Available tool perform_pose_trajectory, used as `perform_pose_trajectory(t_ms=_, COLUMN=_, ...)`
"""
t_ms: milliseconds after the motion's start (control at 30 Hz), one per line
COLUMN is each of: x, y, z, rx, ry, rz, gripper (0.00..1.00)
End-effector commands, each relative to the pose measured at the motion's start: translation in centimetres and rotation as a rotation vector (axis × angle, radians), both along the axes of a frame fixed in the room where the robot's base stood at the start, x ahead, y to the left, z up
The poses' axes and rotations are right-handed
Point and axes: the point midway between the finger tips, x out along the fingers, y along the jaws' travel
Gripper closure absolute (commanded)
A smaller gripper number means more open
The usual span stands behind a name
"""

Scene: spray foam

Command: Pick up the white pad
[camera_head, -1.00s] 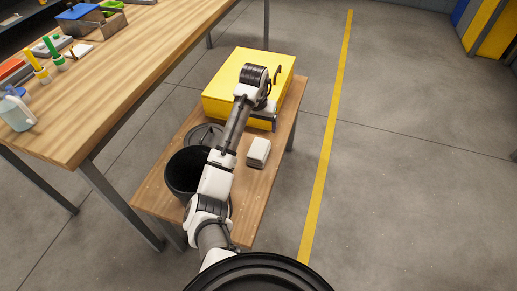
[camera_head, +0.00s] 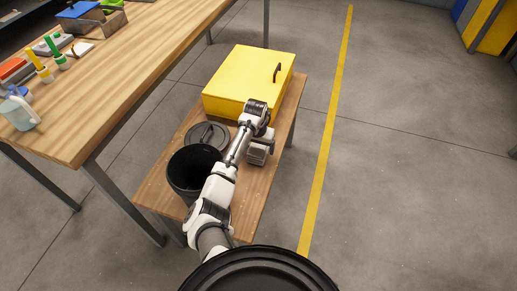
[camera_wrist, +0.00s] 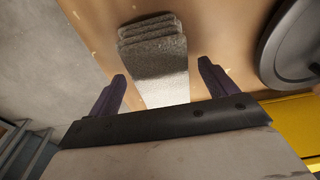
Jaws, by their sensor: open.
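The white pad (camera_wrist: 160,75) lies on the small wooden table, between and beyond my gripper's fingers in the wrist view. It looks like a stack of thin layers, grey where shaded and white nearer the gripper. In the head view the pad (camera_head: 257,158) is partly hidden under my gripper (camera_head: 262,140). In the wrist view my gripper (camera_wrist: 162,85) is open, with one dark finger on each side of the pad and gaps on both sides. I cannot tell its exact height above the pad.
A yellow box (camera_head: 245,75) with a dark handle stands behind my gripper. A black bin (camera_head: 192,172) and its round lid (camera_head: 207,135) are to the left on the small table (camera_head: 160,190). A larger workbench (camera_head: 110,80) holding tools stands at left.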

Motion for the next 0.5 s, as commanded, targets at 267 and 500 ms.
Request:
perform_pose_trajectory(t_ms=267, x=0.09, y=-0.06, z=-0.91, rx=0.001, ry=0.0, rz=-0.001, gripper=0.15)
perform_pose_trajectory(t_ms=500, x=0.09, y=-0.06, z=-0.88, rx=0.001, ry=0.0, rz=-0.001, gripper=0.39)
